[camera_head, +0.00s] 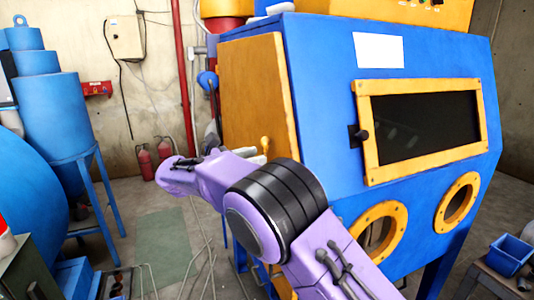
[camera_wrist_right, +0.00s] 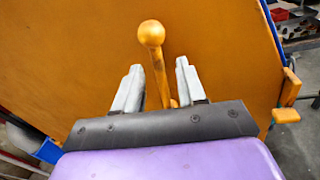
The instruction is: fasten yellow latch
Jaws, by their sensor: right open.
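The yellow latch (camera_head: 265,145) is a lever with a ball knob on the orange side door (camera_head: 250,85) of the blue blasting cabinet. In the right wrist view, the latch knob (camera_wrist_right: 151,33) stands up beyond the fingertips, and its stem runs down between the two fingers. My right gripper (camera_wrist_right: 158,72) is open around the stem, with a gap visible on each side. In the head view my right gripper (camera_head: 255,158) is small beside the door, partly hidden by my purple arm. The door looks closed against the cabinet. My left gripper is not in view.
A yellow bracket (camera_wrist_right: 288,95) sits at the door's right edge in the wrist view. The cabinet's front has a framed window (camera_head: 420,125) and round ports (camera_head: 458,202). A blue tank (camera_head: 55,115) stands left. A red pipe (camera_head: 183,80) rises behind; floor between is fairly clear.

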